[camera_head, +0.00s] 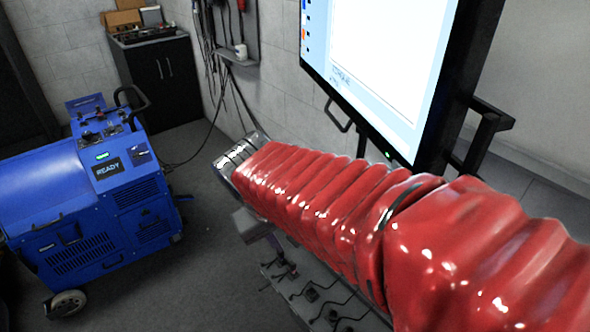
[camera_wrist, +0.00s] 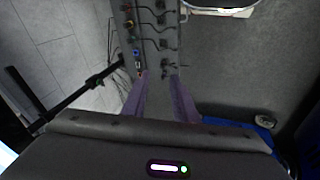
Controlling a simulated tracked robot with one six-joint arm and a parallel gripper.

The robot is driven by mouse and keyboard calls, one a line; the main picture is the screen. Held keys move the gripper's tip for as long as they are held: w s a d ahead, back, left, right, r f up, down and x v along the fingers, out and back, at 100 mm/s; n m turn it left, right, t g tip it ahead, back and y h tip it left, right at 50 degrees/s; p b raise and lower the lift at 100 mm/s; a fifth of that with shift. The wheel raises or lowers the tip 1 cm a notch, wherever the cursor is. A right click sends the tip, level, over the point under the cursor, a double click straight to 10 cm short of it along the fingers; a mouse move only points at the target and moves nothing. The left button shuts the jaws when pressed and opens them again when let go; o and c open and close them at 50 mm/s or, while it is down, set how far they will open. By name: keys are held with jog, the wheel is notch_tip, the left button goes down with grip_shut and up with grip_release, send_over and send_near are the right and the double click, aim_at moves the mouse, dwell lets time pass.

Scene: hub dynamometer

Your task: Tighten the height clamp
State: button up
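The blue hub dynamometer (camera_head: 85,190) stands on wheels on the floor at the left of the head view. Its small dark screen (camera_head: 107,168) reads READY, and small dark controls sit on its top. A bit of its blue body also shows behind my gripper housing in the wrist view (camera_wrist: 264,132). I cannot make out the height clamp in either view. My gripper (camera_wrist: 159,76) shows in the wrist view as two purple fingers standing apart, with nothing held between them.
A large lit screen (camera_head: 392,65) stands behind my arm. A black cabinet (camera_head: 165,80) with boxes on top stands at the back left. A grey board (camera_wrist: 148,35) with dark hooks and small coloured parts lies beyond my fingers. Grey floor (camera_head: 200,260) is clear between the dynamometer and my arm.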

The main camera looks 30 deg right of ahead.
jog(key=s+a+r+n+t+y, duration=0.1)
jog(key=s+a+r+t+y, duration=0.2)
jog(key=a, duration=0.5)
jog(key=shift+s+a+r+n+t+y, duration=0.25)
jog(key=shift+r+n+t+y, duration=0.05)
jog(key=shift+r+t, duration=0.15)
